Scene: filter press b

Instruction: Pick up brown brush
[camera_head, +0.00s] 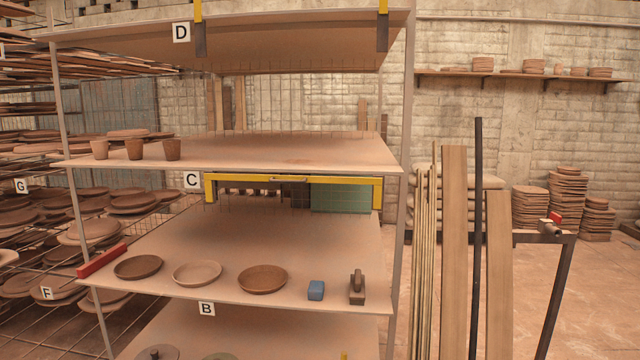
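A small brown block-like thing with an upright handle (357,288), which looks like the brown brush, stands near the front right corner of the shelf marked B (225,230). A small blue block (316,290) lies to its left with a gap between them. My gripper is not in view.
Three shallow dishes stand in a row left of the blue block, with a red bar (101,260) at the shelf's left edge. A yellow frame (293,180) hangs under the shelf marked C (270,150). A shelf post (398,200) and upright boards (454,250) stand to the right.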

